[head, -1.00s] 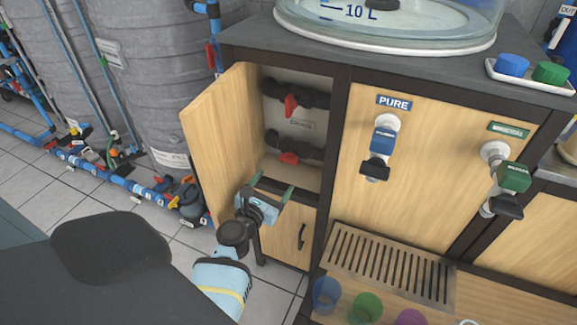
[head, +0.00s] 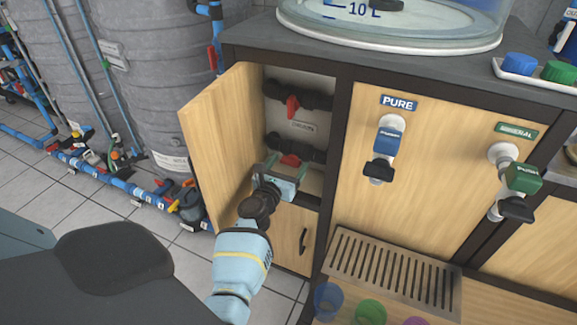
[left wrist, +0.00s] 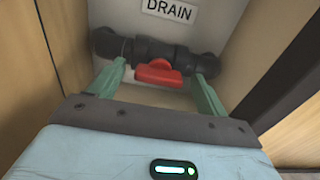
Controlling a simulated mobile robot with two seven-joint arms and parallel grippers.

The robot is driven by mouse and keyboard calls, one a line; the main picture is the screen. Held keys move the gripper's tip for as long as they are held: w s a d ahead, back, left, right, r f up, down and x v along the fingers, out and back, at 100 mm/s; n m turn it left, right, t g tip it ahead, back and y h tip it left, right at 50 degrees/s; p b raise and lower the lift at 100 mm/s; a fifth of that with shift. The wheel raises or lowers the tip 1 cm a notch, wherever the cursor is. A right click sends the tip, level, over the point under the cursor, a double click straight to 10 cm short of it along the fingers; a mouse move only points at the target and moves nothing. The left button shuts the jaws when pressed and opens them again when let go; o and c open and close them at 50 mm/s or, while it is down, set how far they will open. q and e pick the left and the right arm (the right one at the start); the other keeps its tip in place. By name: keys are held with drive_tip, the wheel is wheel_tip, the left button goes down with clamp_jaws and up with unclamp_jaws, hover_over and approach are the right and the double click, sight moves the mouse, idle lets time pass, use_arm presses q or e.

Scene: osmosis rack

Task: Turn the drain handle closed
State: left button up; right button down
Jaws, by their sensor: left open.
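The drain handle (left wrist: 158,75) is a red lever on a black horizontal pipe valve (left wrist: 120,48) inside the open cabinet, below a DRAIN label (left wrist: 170,10). In the head view this lower red handle (head: 290,160) shows just beyond my left gripper (head: 282,168). My left gripper is open, with its two green fingers on either side of the handle in the left wrist view (left wrist: 160,85). I cannot tell whether the fingers touch it. My right gripper is not in view.
A second red handle (head: 292,106) is on the upper pipe. The open wooden door (head: 222,140) stands left of my arm, and a dark frame post (head: 330,150) stands to the right. PURE (head: 385,140) and MINERAL (head: 520,178) taps are on the front panel.

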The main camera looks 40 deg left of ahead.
use_arm(q)
drive_tip(key=shift+w, duration=0.3)
drive_tip(key=c, duration=1)
